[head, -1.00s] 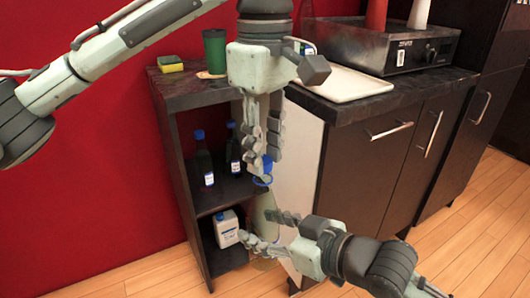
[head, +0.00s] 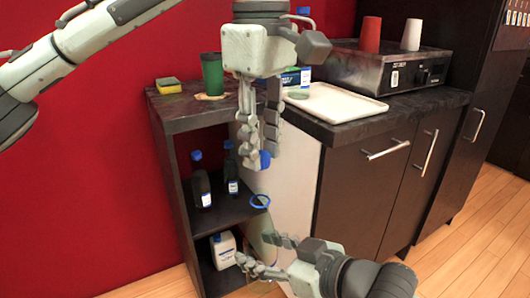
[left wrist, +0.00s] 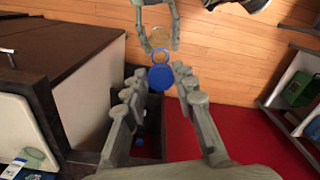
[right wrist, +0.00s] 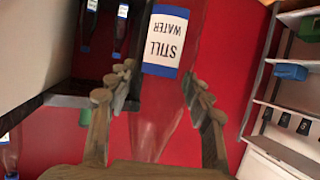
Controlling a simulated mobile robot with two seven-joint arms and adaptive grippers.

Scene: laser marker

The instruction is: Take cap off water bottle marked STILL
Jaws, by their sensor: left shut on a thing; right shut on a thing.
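A blue cap (head: 265,160) is held between the fingertips of my left gripper (head: 262,155). It also shows in the left wrist view (left wrist: 161,77). My right gripper (right wrist: 150,95) is shut on the clear bottle (right wrist: 155,125), whose label reads STILL WATER, upside down in the right wrist view. In the head view the bottle's blue-ringed open top (head: 260,201) is below the cap, with a clear gap between them. The bottle's clear body is hard to make out there. My right gripper also shows low in the head view (head: 255,252).
Dark bottles (head: 201,185) and a white jug (head: 223,250) stand on the shelves behind. A green cup (head: 212,74), a sponge (head: 168,85) and a white tray (head: 335,104) are on the counters. The floor at right is clear.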

